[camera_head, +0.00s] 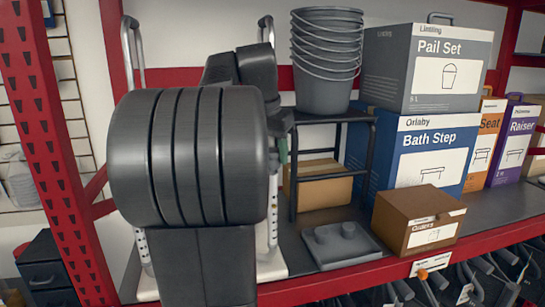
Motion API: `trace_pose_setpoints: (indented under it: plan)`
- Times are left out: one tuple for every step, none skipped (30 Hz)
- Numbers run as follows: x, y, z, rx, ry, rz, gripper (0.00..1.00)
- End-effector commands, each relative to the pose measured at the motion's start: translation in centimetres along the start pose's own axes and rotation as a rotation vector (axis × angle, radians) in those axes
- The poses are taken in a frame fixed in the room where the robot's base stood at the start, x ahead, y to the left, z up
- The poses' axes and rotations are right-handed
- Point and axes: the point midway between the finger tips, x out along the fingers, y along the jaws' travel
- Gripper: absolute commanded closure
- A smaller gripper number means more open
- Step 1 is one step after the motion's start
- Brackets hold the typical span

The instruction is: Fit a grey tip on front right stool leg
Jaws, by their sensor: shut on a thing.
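My arm covers the left middle of the view. A dark part of my gripper (282,123) shows at its right edge, with a small green patch below. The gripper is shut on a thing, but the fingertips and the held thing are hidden. Behind my arm stands a frame with grey handles and white, hole-dotted legs (272,212), mostly covered. A black stool (293,185) stands to its right with pails on top. I cannot tell which is the task's stool, nor see its leg ends clearly. A grey tray (352,256) with low round bumps lies in front of the black stool.
Stacked grey pails (325,88) top the black stool. A cardboard box (318,190) is under it. A brown box (418,222) stands right of the tray. The Bath Step box (415,160) and Pail Set box (425,65) stand behind. A red upright (50,150) bounds the left.

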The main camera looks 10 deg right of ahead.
Motion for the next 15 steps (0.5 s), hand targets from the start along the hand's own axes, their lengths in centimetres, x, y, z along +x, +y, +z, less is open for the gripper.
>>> trace_pose_setpoints:
  plan:
    - [0.5,0.0,0.2,0.000,-0.001,0.001,0.80]
    - [0.8,0.0,0.2,0.000,-0.001,0.001,0.80]
    - [1.1,0.0,0.3,0.000,-0.001,0.000,0.80]
    - [1.2,0.0,0.3,0.001,0.000,0.000,0.80]
    - [1.3,0.0,0.4,0.001,0.001,-0.001,0.80]
    - [1.3,0.0,0.4,0.001,0.001,-0.001,0.80]
    - [1.4,0.0,0.4,0.001,0.001,-0.001,0.80]
    - [1.4,0.0,0.4,0.001,0.001,-0.001,0.80]
    - [1.3,0.0,0.4,0.001,0.001,-0.001,0.80]
    - [1.3,0.0,0.4,0.001,0.001,-0.001,0.80]
    - [1.3,0.0,0.4,0.001,0.001,-0.001,0.80]
    - [1.4,0.0,0.4,0.001,0.001,-0.001,0.80]
    - [1.4,0.0,0.4,0.001,0.001,-0.001,0.80]
    - [1.5,0.0,0.4,0.001,0.001,-0.001,0.80]
    - [1.6,0.0,0.5,0.000,0.000,0.000,0.80]
